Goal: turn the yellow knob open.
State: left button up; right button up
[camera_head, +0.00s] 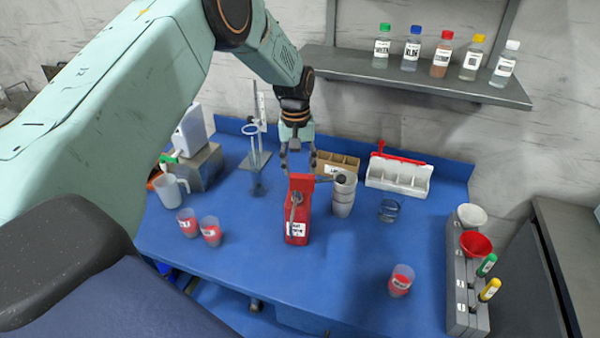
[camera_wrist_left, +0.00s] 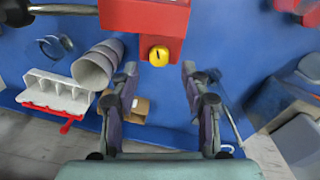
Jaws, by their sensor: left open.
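The yellow knob (camera_wrist_left: 159,55) sits on a red block at the side of the red canister (camera_wrist_left: 140,14) in the left wrist view. The canister (camera_head: 298,228) stands upright on the blue table in the head view, where its knob is hidden from me. My left gripper (camera_wrist_left: 160,73) is open and empty, its fingertips on either side of the knob's line, apart from it. In the head view this gripper (camera_head: 298,155) hangs just behind the canister's top. My right gripper is not in view.
Stacked grey cups (camera_head: 343,200) stand right of the canister, with a white rack (camera_head: 398,178) and a cardboard box (camera_head: 337,163) behind. A ring stand (camera_head: 255,155) is at left. Labelled beakers (camera_head: 210,232) stand at front left. The table (camera_head: 320,285) is clear in front.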

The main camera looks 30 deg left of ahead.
pick_arm(q)
jog(key=shift+w+d+f, duration=0.1)
jog(key=shift+d+f, duration=0.1)
jog(key=shift+f, duration=1.1)
jog(key=shift+s+f, duration=0.1)
jog(key=shift+s, duration=0.3)
jog(key=shift+w+a, duration=0.1)
jog(key=shift+w+f, duration=0.15)
jog(key=shift+w, duration=0.1)
jog(key=c, duration=0.5)
jog(key=shift+s, duration=0.25)
jog(key=c, duration=0.4)
grip_shut()
